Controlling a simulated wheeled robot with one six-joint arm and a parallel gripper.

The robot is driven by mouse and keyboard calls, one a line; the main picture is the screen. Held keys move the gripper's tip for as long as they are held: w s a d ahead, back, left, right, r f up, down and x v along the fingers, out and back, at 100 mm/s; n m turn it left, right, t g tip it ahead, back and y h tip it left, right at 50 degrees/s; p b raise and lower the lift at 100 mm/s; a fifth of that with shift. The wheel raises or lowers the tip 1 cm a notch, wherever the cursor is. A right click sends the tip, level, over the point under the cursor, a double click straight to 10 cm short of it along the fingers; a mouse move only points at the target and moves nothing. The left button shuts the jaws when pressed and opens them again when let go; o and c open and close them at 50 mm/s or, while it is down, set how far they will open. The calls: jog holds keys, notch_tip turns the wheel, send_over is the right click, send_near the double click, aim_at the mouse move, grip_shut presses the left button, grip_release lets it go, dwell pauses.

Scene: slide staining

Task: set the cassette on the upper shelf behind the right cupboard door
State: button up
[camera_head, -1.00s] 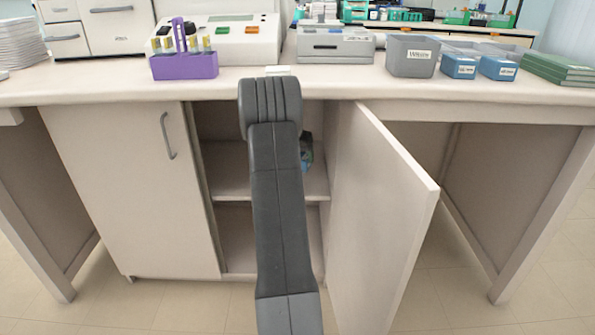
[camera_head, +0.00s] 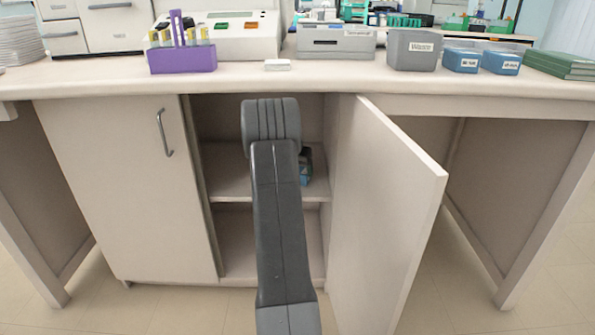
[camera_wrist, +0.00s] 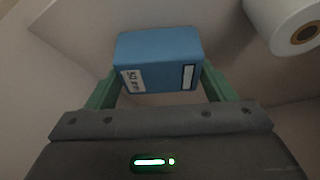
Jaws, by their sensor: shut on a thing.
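The cassette, a blue block with white labels (camera_wrist: 157,50), is held between the two green fingers of my gripper (camera_wrist: 159,82) in the wrist view. In the head view a small blue part of it (camera_head: 306,174) shows beside my dark arm, inside the cupboard and just above the upper shelf (camera_head: 228,182). Whether it touches the shelf cannot be told. My arm hides most of the gripper and the middle of the shelf. The right cupboard door (camera_head: 385,220) stands wide open.
A white roll (camera_wrist: 287,22) is close by at the upper right of the wrist view. The left door (camera_head: 125,190) is shut. The counter edge (camera_head: 330,88) runs above the opening. A purple rack (camera_head: 183,60) and a grey waste bin (camera_head: 414,50) stand on the counter.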

jog(key=o, duration=1.2)
jog(key=shift+f, duration=0.15)
jog(key=shift+p+v, duration=1.5)
jog(key=shift+v, duration=2.45)
